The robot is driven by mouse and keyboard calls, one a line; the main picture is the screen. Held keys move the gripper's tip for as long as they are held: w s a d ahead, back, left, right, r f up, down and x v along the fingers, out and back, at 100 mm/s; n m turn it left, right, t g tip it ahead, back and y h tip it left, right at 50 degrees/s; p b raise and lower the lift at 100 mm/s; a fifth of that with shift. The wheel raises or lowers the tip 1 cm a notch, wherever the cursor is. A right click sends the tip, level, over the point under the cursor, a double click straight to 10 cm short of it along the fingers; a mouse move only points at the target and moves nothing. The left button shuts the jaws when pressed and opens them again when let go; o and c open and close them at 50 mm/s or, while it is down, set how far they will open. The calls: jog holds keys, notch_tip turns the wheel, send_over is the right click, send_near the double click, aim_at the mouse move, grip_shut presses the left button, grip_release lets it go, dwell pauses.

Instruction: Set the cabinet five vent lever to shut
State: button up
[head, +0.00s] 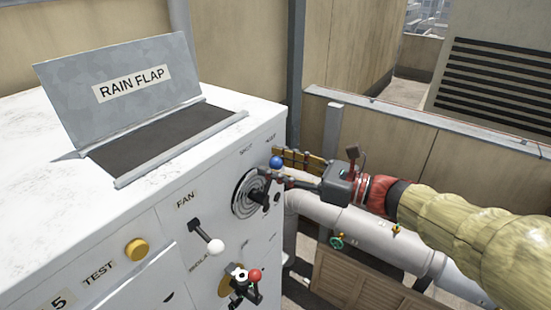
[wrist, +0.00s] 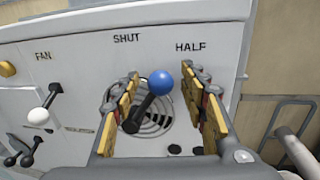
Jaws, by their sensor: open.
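The vent lever is a black arm with a blue ball knob (wrist: 161,82), over a round slotted vent (wrist: 155,122) on the white cabinet's front. It leans up and right, its knob between the SHUT (wrist: 127,38) and HALF (wrist: 190,47) marks, nearer HALF. The knob also shows in the head view (head: 277,162). My gripper (wrist: 160,92) is open, with a yellow-padded finger on either side of the lever. Gaps show between knob and both fingers. In the head view my gripper (head: 294,168) reaches in from the right. The cabinet (head: 225,110) carries a "5" at lower left.
Left of the vent are a FAN lever with a white knob (head: 216,246), a red-knobbed lever (head: 255,275) and a yellow TEST button (head: 137,249). A raised RAIN FLAP (head: 120,90) stands on top. Grey pipes (head: 350,228) run below my arm.

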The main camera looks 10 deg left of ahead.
jog(key=shift+a, duration=0.2)
jog(key=shift+c, duration=0.6)
grip_shut()
dwell(0.4)
